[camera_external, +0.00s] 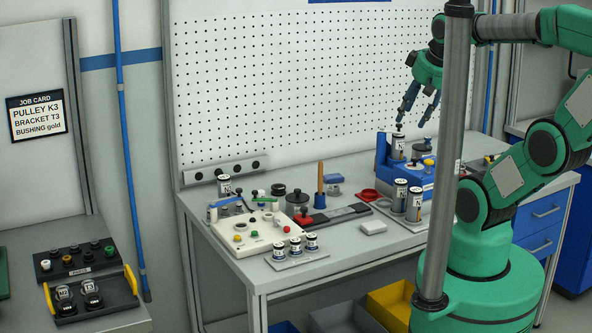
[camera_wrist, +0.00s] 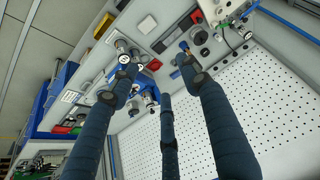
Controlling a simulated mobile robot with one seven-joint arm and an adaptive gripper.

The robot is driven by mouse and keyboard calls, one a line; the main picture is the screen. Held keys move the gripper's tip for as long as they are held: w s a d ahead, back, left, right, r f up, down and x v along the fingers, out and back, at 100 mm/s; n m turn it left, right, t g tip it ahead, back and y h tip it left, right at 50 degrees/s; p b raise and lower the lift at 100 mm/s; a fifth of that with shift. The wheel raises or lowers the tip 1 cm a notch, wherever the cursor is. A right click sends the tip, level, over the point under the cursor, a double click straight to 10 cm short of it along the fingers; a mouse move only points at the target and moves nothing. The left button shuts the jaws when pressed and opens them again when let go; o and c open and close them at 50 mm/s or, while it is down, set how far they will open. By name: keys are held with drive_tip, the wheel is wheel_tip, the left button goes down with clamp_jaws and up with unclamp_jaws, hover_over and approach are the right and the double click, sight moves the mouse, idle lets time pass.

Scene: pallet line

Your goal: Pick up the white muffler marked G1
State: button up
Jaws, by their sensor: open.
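My gripper (camera_external: 411,120) is open and empty, fingers pointing down above the blue fixture (camera_external: 418,180) at the right of the bench. A white cylinder with a dark top (camera_external: 398,147) stands upright at that fixture, just below the fingertips and apart from them. Two more labelled cylinders stand in front of the fixture, a grey one (camera_external: 400,195) and a whiter one (camera_external: 414,206). Another white cylinder (camera_external: 224,184) stands at the bench's back left. I cannot read G1 on any of them. In the wrist view my gripper's fingers (camera_wrist: 158,75) are spread, partly covering the fixture and cylinders.
Several small labelled jars (camera_external: 295,247) stand at the bench's front, beside a cream control box (camera_external: 252,232). The pegboard (camera_external: 290,80) rises behind. A grey post partly hides the bench's right end.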

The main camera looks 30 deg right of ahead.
drive_tip(key=shift+r, duration=0.1)
drive_tip(key=shift+c, duration=0.5)
drive_tip(key=w+a+r+n+g+p, duration=0.1)
drive_tip(key=w+a+r+p, duration=0.1)
drive_tip(key=w, duration=0.6)
drive_tip(key=w+a+r+p, duration=0.1)
drive_tip(key=w+r, duration=0.1)
drive_tip(key=w, duration=0.6)
drive_tip(key=n+g+p, duration=0.3)
drive_tip(key=g+p, duration=0.2)
drive_tip(key=p, duration=0.4)
hover_over(261, 190)
wheel_tip(261, 190, down, 31)
drive_tip(key=shift+s+a, duration=0.1)
drive_tip(key=shift+s, duration=0.05)
drive_tip(key=shift+f+p, duration=0.3)
drive_tip(key=shift+f, duration=4)
